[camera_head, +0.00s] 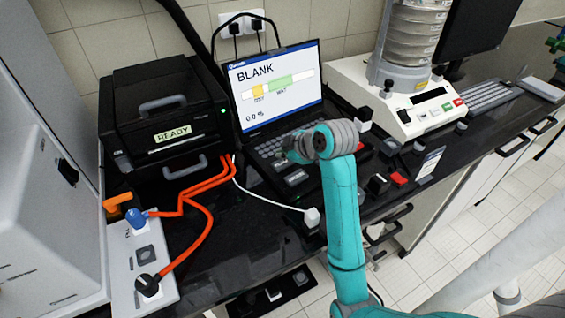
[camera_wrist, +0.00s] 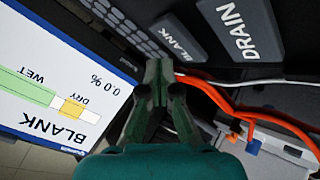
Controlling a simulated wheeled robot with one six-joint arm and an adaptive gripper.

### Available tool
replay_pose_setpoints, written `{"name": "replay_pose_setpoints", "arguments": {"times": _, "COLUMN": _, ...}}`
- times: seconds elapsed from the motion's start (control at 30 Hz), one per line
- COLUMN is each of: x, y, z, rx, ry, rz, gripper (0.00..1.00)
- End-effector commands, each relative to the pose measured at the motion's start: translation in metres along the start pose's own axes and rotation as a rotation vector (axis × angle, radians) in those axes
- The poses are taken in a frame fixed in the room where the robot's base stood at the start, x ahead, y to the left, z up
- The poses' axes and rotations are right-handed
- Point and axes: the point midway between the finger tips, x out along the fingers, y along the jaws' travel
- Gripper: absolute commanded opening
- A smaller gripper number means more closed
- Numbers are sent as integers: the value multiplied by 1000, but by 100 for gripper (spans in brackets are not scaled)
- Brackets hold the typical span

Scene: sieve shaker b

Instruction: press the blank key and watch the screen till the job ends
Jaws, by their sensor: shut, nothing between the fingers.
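The laptop screen (camera_head: 276,84) reads BLANK above a bar with a yellow DRY zone and a green WET zone, and 0.0 % below. It also shows turned over in the wrist view (camera_wrist: 50,85). The grey BLANK key (camera_wrist: 170,38) lies beside the larger DRAIN key (camera_wrist: 240,28). In the head view, my arm partly covers this key area. My gripper (camera_head: 294,152) is shut and empty, over the keys at the laptop's front. In the wrist view its fingertips (camera_wrist: 160,70) appear close to the BLANK key; I cannot tell whether they touch it.
A black machine (camera_head: 165,115) showing READY stands left of the laptop. Orange cables (camera_head: 205,210) run to a power box (camera_head: 140,255) at the front left. A white cable crosses the counter in front. A sieve shaker (camera_head: 400,95) stands to the right, with black and red switches nearby.

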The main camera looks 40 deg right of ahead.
Motion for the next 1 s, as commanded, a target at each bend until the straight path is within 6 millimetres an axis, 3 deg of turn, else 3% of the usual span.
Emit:
{"name": "replay_pose_setpoints", "arguments": {"times": 0.5, "x": -30, "y": 22, "z": -22, "rx": -1, "ry": 1, "rz": 1, "gripper": 0}}
{"name": "replay_pose_setpoints", "arguments": {"times": 1.0, "x": -32, "y": 23, "z": -23, "rx": 0, "ry": 0, "rz": 0, "gripper": 0}}
